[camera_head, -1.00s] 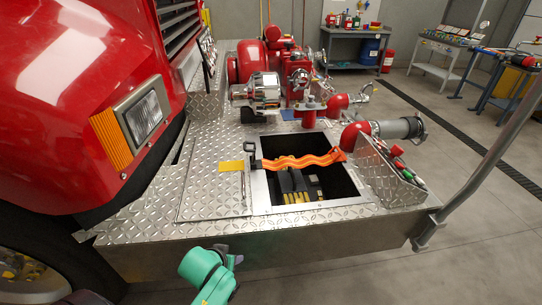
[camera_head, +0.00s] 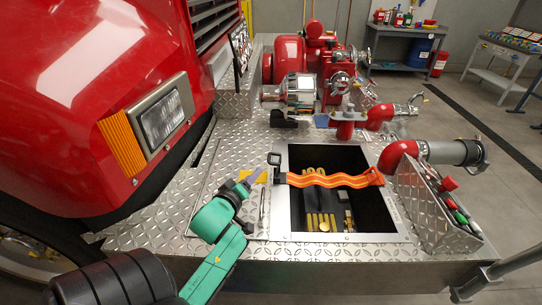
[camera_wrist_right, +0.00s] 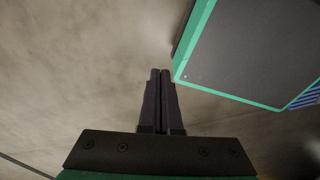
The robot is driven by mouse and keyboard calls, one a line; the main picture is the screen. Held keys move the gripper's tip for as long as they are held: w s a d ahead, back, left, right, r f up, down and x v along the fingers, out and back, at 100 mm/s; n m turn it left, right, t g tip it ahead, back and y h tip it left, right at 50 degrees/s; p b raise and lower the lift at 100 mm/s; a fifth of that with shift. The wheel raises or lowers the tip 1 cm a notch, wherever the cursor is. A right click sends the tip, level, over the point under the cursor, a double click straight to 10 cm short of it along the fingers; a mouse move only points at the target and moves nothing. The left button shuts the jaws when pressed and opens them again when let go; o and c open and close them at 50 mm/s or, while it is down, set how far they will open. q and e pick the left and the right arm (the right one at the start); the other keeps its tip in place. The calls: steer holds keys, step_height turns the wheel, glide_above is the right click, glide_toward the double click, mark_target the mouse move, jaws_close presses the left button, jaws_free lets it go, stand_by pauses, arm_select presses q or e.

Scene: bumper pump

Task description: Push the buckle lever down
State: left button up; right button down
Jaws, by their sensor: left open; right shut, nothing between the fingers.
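An orange strap (camera_head: 335,180) lies across the open compartment in the diamond-plate bumper deck. At its left end, on the compartment's left edge, a dark buckle with its lever (camera_head: 275,161) stands raised. My left gripper (camera_head: 246,183) is over the deck, just left of the buckle and apart from it. It is small and seen side-on, and its jaws are open with nothing visible in them. My right gripper (camera_wrist_right: 160,75) shows only in the right wrist view, with its two dark fingers together and empty over a plain floor.
The open compartment (camera_head: 307,240) holds dark gear with yellow parts. Red pump fittings (camera_head: 398,153) and a tool tray (camera_head: 440,215) stand to its right. The red truck body (camera_head: 60,100) bounds the left.

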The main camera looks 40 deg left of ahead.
arm_select(q)
steer(key=x, duration=1.2)
steer(key=shift+w+a+r, duration=0.1)
steer(key=shift+w+a, duration=0.05)
steer(key=shift+w, duration=0.2)
jaws_close()
arm_select(e)
steer(key=shift+s+d, duration=0.25)
steer(key=shift+s, duration=0.35)
steer(key=shift+f, duration=0.1)
